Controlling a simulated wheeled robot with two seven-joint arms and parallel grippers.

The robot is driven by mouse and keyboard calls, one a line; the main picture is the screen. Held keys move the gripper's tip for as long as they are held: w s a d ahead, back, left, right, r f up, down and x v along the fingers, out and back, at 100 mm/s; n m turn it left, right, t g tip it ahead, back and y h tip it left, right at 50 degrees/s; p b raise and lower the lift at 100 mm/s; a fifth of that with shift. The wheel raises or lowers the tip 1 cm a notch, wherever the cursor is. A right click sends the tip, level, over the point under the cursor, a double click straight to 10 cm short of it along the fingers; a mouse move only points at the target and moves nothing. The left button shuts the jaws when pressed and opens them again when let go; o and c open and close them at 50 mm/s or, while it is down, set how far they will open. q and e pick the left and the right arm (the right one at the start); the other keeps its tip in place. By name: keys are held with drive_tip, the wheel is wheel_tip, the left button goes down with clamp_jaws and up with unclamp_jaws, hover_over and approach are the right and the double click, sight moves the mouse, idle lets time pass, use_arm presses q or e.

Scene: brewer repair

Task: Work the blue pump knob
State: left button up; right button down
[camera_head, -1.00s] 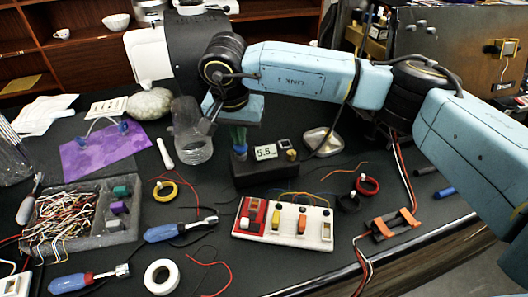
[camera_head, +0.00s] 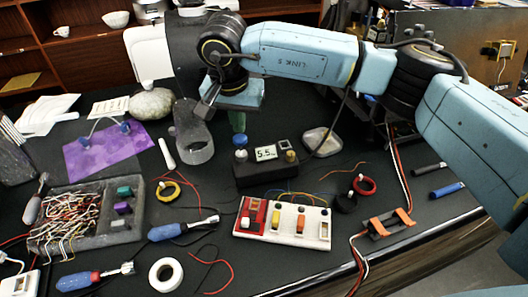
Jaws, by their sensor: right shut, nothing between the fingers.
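The blue pump knob (camera_head: 240,141) sits over a white base on the left end of a black box (camera_head: 262,174) with a small display reading about 5.5. My right gripper (camera_head: 238,128) hangs just above the knob, with its light blue body over narrow green fingers. The fingers are shut and empty, with what looks like a small gap between them and the knob. My left gripper is not in view.
A grey translucent jar (camera_head: 193,140) stands left of the gripper. A white panel with coloured switches (camera_head: 284,222) lies in front of the box. A tray of wires (camera_head: 122,234), screwdrivers, tape rolls and an orange-ended holder (camera_head: 385,224) lie around. A metal dish (camera_head: 322,140) sits behind right.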

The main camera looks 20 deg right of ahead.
sight(240, 137)
drive_tip(key=shift+f, duration=0.1)
idle(0.4)
drive_tip(key=shift+f+b, duration=1.35)
drive_tip(key=shift+f, duration=0.25)
drive_tip(key=shift+r+p, duration=0.8)
drive_tip(key=shift+r, duration=0.9)
drive_tip(key=shift+r, duration=0.1)
